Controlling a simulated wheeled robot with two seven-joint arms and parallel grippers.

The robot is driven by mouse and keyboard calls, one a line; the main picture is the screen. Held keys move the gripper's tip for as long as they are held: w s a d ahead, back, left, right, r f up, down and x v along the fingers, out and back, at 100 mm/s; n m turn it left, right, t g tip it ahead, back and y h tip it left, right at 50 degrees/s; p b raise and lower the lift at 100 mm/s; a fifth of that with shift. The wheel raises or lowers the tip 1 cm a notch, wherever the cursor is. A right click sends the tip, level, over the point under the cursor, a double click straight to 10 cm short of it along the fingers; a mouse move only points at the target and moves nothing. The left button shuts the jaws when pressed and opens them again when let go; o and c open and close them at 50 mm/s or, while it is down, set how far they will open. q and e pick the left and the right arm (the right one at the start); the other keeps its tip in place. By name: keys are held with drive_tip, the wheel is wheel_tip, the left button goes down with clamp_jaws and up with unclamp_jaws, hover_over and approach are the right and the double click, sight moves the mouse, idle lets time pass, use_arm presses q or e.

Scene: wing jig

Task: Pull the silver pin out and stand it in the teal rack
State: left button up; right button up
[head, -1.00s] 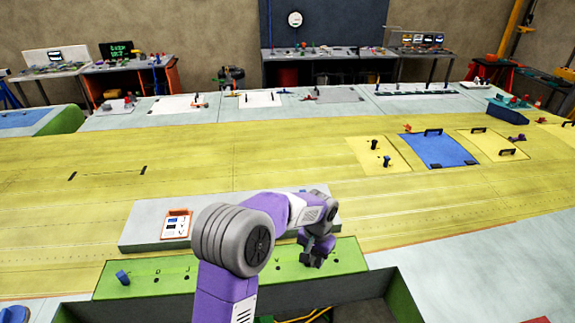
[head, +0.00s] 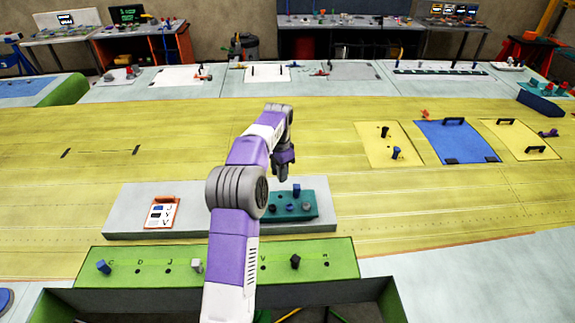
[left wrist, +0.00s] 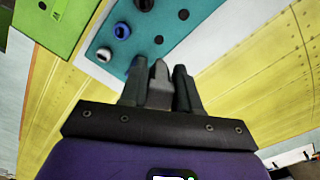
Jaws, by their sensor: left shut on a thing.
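My left gripper (head: 285,168) is over the far side of the teal rack (head: 311,200) in the head view. In the left wrist view, its fingers (left wrist: 159,88) are shut on a grey, pin-like piece, which looks like the silver pin (left wrist: 158,78); its lower end is hard to make out. The rack also shows in the left wrist view (left wrist: 128,60), just beyond the fingertips, with dark holes, a blue-ringed piece (left wrist: 122,31) and a pale-ringed piece (left wrist: 103,53). A blue piece (head: 297,189) stands at the rack in the head view. My right gripper is out of view.
The green strip (head: 340,262) in front holds a blue pin (head: 103,267), a pale pin (head: 197,265) and a black pin (head: 295,261). A grey block (head: 125,205) carries the rack and an orange-framed card (head: 162,212). The yellow wing surface beyond is mostly clear.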

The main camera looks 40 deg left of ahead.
use_arm(q)
drive_tip(key=shift+s+f, duration=0.25)
drive_tip(key=shift+s, duration=0.1)
wheel_tip(320, 180, down, 5)
drive_tip(key=b, duration=0.3)
drive_tip(key=shift+w+r+b, duration=0.15)
drive_tip(key=shift+b, duration=0.15)
drive_tip(key=shift+f+b, duration=0.3)
drive_tip(key=shift+b, duration=0.05)
drive_tip(key=shift+f, duration=0.3)
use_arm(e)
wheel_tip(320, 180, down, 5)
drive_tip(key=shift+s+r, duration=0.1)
use_arm(q)
drive_tip(key=shift+r, duration=0.1)
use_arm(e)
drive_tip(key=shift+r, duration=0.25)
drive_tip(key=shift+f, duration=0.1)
use_arm(q)
drive_tip(key=shift+f+b, duration=0.85)
drive_tip(key=shift+f, duration=0.65)
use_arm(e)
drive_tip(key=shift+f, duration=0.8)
